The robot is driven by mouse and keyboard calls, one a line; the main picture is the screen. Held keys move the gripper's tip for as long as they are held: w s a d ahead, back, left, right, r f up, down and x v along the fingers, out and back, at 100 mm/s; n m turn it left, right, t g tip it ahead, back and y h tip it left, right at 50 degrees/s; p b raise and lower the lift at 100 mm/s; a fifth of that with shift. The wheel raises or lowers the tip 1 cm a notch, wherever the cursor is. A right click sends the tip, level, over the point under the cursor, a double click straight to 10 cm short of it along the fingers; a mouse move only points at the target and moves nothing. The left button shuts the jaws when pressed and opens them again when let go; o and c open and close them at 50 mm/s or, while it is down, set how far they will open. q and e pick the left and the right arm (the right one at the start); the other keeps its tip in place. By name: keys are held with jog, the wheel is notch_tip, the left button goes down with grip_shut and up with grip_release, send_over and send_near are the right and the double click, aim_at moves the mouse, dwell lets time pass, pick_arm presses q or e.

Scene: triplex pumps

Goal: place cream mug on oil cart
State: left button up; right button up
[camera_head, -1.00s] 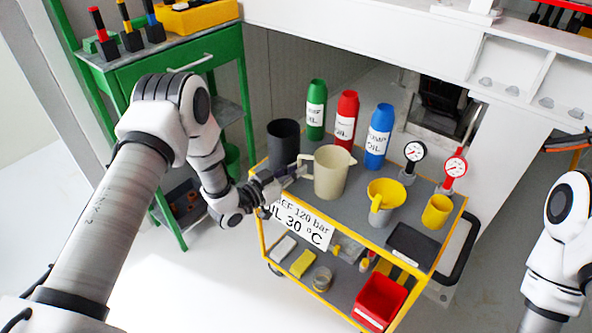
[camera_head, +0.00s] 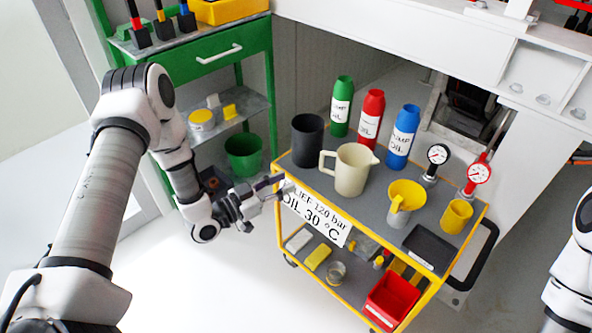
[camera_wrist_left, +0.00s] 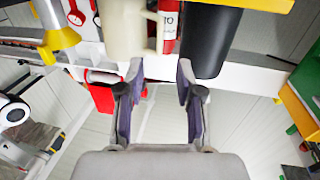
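The cream mug (camera_head: 353,172) stands upright on the grey top of the yellow-framed oil cart (camera_head: 376,214), its handle toward the left. My left gripper (camera_head: 282,187) is just off the cart's left edge, left of the mug and apart from it. In the left wrist view its two fingers (camera_wrist_left: 160,78) are spread with nothing between them. That view also shows the cream mug (camera_wrist_left: 125,28), cut off by the top edge. My right arm shows at the right edge, but its gripper is out of view.
A black cup (camera_head: 307,140) stands left behind the mug. Green (camera_head: 341,108), red (camera_head: 369,115) and blue (camera_head: 402,137) oil bottles stand behind. A yellow funnel (camera_head: 405,195), yellow cup (camera_head: 456,216) and two gauges are to the right. A white sign (camera_head: 315,213) hangs on the cart's front.

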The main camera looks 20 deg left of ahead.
pick_arm(q)
jog(key=s+d+f+n+g+y, duration=0.35)
jog(key=s+f+g, duration=0.35)
jog(key=f, duration=0.5)
jog(key=s+a+f+n+g+y, duration=0.1)
jog(key=s+f+g+y, duration=0.15)
jog(key=s, duration=0.55)
jog(key=s+f+n+g+y, duration=0.1)
jog(key=s+g, duration=0.2)
jog(key=s, duration=0.4)
jog(key=s+a+f+n+g+y, duration=0.1)
jog(key=s+f+g+y, duration=0.15)
jog(key=s, duration=0.55)
notch_tip(320, 180, up, 18)
jog(key=p, duration=1.7)
jog(key=shift+d+p, duration=0.2)
jog(key=shift+p, duration=0.15)
jog(key=shift+w+f, duration=0.1)
jog(key=shift+w, duration=0.05)
